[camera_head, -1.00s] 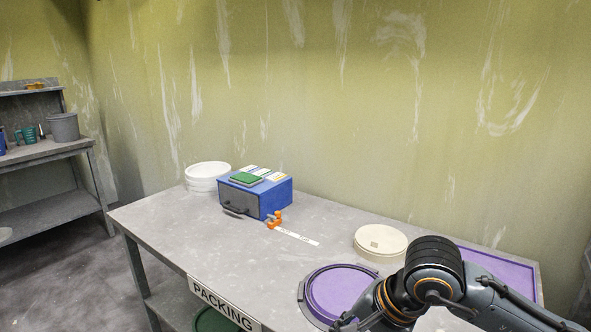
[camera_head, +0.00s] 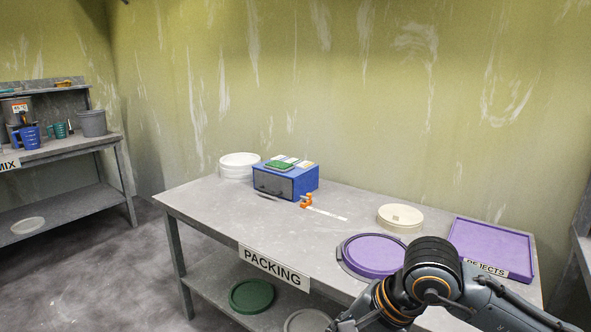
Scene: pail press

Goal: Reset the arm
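My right arm comes in from the lower right, bent over the front right of the packing table (camera_head: 215,205). Its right gripper (camera_head: 340,326) is at the bottom edge, mostly cut off, so its finger state does not show. It is in front of a round purple lid (camera_head: 372,254) that lies on the table in a dark ring. My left arm and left gripper are not in view.
On the table are stacked white lids (camera_head: 240,163), a blue box (camera_head: 287,181), an orange clamp-like item (camera_head: 306,201), a cream pail lid (camera_head: 400,216) and a purple rejects tray (camera_head: 492,240). A green lid (camera_head: 251,295) is on the lower shelf. Another bench (camera_head: 65,148) stands left.

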